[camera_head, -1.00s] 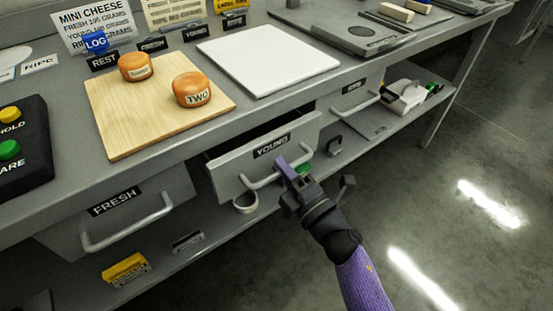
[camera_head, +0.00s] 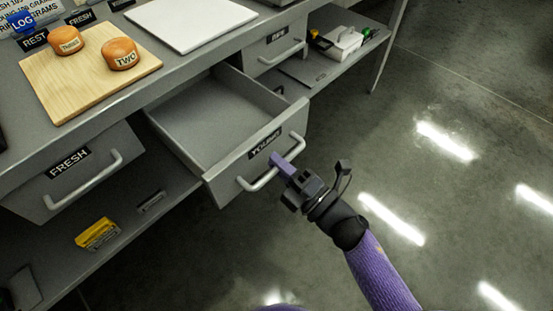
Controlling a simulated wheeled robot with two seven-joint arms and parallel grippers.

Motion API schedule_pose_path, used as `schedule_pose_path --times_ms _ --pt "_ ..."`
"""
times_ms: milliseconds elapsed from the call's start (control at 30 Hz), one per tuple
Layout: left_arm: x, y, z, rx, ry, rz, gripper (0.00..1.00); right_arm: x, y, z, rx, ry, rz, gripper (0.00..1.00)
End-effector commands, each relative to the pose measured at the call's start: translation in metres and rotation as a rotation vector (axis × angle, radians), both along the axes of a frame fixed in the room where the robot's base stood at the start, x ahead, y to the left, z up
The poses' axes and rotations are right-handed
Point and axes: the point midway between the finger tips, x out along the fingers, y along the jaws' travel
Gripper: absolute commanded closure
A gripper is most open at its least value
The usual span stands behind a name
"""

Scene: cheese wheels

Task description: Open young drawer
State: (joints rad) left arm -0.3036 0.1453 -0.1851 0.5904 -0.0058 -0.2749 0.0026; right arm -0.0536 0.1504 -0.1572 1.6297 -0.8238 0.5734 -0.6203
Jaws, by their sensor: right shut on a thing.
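The young drawer (camera_head: 222,119) stands pulled well out from under the bench, and its inside shows empty. Its black label reads YOUNG, and a light bar handle (camera_head: 261,183) runs along its front. My right gripper (camera_head: 281,170) is at the middle of this handle and is shut on it, with a purple fingertip at the bar. The fingers hide part of the handle. My left gripper is not in view.
The closed fresh drawer (camera_head: 84,171) is at the left. A wooden board (camera_head: 88,84) with two orange cheese wheels and a white board (camera_head: 190,20) lie on the bench top. A yellow item (camera_head: 97,234) sits on the lower shelf. The floor at right is clear.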

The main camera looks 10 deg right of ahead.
Motion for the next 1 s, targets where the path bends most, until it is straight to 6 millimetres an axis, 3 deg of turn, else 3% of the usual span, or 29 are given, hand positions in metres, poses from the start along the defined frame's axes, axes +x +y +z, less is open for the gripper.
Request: schedule_pose_path --times_ms 233,267,400,700,1000 --pt "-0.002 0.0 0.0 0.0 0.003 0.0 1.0 0.0 0.0 -0.001 -0.002 0.003 -0.001 1.0" --pt "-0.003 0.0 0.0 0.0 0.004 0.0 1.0 0.0 0.0 -0.001 -0.002 0.003 -0.001 0.76" --pt "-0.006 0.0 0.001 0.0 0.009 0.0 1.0 0.0 0.0 -0.001 -0.001 0.002 -0.001 0.51" --pt "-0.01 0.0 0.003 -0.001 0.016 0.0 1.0 -0.004 -0.003 -0.001 -0.002 0.003 -0.001 0.51" --pt "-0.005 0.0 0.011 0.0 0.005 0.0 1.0 -0.06 -0.044 -0.014 -0.002 0.005 -0.002 0.51"
